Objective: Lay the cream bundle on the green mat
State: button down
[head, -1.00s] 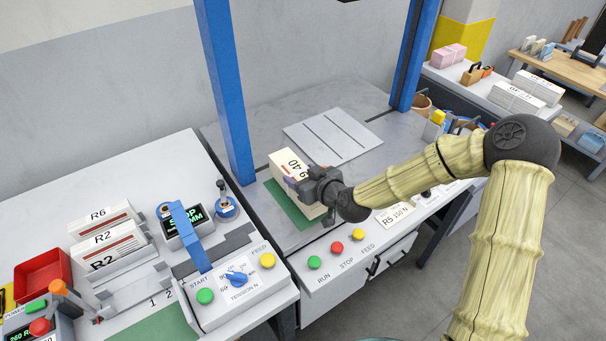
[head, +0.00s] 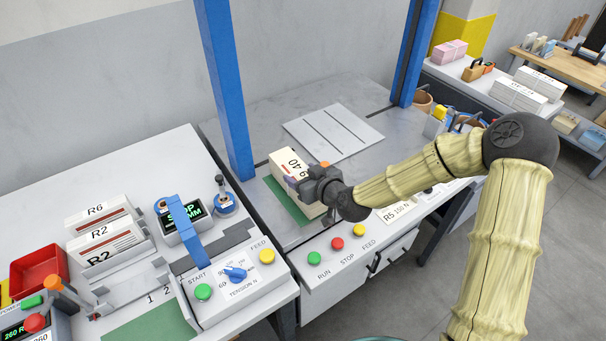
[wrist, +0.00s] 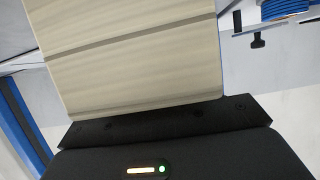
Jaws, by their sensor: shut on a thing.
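The cream bundle (head: 292,168), marked 40, is at the green mat (head: 288,203) on the grey table between the blue posts. It stands over the mat's right part; I cannot tell whether its underside touches the mat. My gripper (head: 312,186) is shut on the cream bundle from its right side. In the wrist view the bundle (wrist: 130,60) fills the upper middle, right against the dark gripper body, and the fingertips are hidden there. The mat's left and front edges show; the rest is hidden behind the bundle and gripper.
Blue posts (head: 224,90) stand left and right of the table. A grooved grey plate (head: 333,134) lies behind the bundle. Run, stop and feed buttons (head: 337,244) line the front edge. Another bench (head: 120,190) with R2 and R6 bundles stands left.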

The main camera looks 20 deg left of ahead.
jog(key=shift+f+b, duration=0.25)
jog(key=shift+b, duration=0.05)
jog(key=shift+c, duration=1.4)
grip_release()
jog(key=shift+f, duration=0.15)
jog(key=b+v, duration=0.8)
jog(key=v, duration=0.9)
jog(key=shift+s, duration=0.15)
jog(key=shift+d+r, duration=0.1)
jog(key=shift+r, duration=0.15)
jog(key=shift+f, duration=0.1)
